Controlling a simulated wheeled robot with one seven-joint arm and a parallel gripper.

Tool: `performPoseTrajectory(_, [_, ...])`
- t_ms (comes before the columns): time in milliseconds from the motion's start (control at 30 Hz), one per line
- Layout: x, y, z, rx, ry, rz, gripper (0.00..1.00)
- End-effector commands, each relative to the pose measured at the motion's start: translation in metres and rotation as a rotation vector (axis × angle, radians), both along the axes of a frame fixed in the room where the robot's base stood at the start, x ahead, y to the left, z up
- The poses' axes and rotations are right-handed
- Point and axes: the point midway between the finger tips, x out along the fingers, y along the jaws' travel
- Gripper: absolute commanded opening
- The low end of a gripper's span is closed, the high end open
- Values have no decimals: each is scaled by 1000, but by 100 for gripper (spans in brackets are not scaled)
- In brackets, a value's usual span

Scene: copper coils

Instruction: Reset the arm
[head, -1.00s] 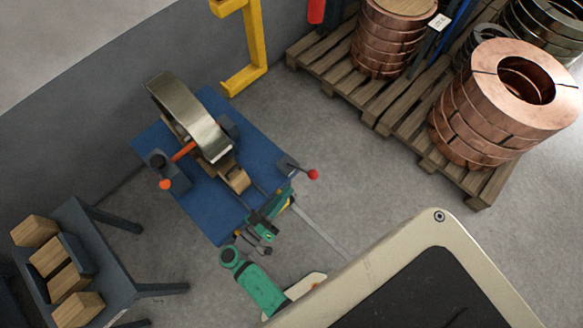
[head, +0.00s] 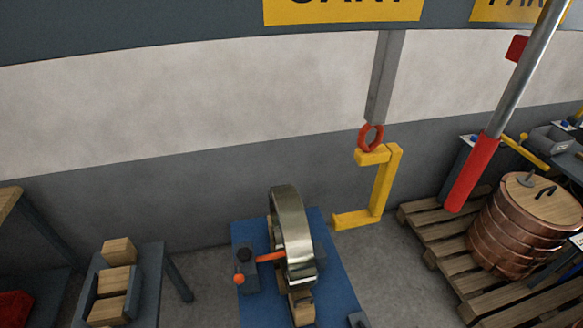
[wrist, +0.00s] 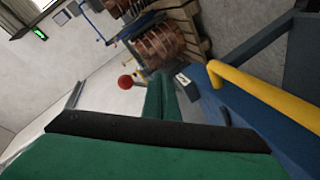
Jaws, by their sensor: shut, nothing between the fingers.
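My gripper (wrist: 161,98) shows in the wrist view as green parts with a dark edge. It is shut and empty. It is out of the head view. A steel coil ring (head: 291,235) stands upright on a blue base (head: 343,285) in the head view, with an orange-red lever (head: 265,257) across it. A red ball knob (wrist: 125,82) shows beyond my gripper in the wrist view.
A yellow C-hook (head: 382,185) hangs from a grey bar behind the base. Copper coils (head: 502,240) stand on a wooden pallet (head: 432,238) at right. A dark bench (head: 152,285) with wood blocks stands at left. A yellow bar (wrist: 262,95) passes close by in the wrist view.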

Motion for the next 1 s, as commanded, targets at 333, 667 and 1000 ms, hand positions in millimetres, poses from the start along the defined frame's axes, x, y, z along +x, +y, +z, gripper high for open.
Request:
performPoseTrajectory(333, [-76, 77, -40, 493, 169, 394, 0])
performPoseTrajectory(667, [-106, 151, 84, 738, -97, 739, 0])
performPoseTrajectory(1000, [-112, 152, 228, 726, -426, 854, 0])
